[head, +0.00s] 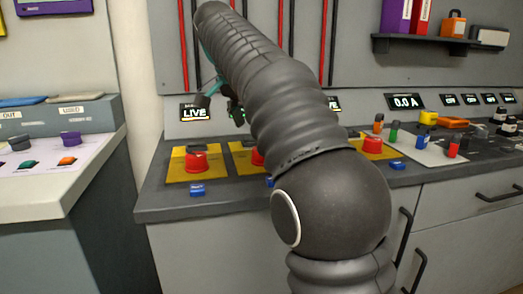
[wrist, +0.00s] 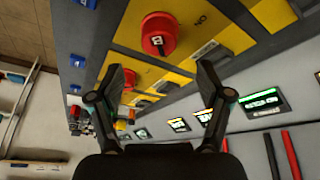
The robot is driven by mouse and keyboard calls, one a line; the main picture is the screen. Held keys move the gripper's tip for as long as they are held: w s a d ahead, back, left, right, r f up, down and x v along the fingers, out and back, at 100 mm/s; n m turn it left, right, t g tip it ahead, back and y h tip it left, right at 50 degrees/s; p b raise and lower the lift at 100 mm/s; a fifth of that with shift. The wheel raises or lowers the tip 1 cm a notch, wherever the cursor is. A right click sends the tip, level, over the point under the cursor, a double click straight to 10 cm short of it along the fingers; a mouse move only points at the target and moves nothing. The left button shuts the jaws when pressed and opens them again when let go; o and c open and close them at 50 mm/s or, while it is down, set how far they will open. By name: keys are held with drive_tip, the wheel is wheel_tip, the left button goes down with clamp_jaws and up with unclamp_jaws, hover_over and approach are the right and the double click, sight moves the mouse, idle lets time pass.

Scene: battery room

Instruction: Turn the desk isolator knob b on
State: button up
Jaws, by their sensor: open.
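Several red isolator knobs stand on yellow plates along the desk. In the wrist view, a large red knob (wrist: 158,34) with a small pale mark is beyond my fingertips, and another red knob (wrist: 129,77) is partly behind the left finger. The letters are too small to tell which is b. My gripper (wrist: 166,76) is open and empty, apart from the knobs. In the head view it is largely hidden behind my arm.
A display reading LIVE (head: 195,113) stands behind the left plate. Blue tags (head: 197,190) lie along the desk's front edge. Coloured plugs (head: 394,132) stand at the right. Red and black bars (head: 323,40) run up the back wall. A separate counter (head: 60,185) is at left.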

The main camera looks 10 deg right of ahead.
drive_tip(key=x, duration=0.8)
drive_tip(key=shift+f, duration=0.2)
drive_tip(key=c, duration=1.2)
drive_tip(key=shift+o, duration=0.2)
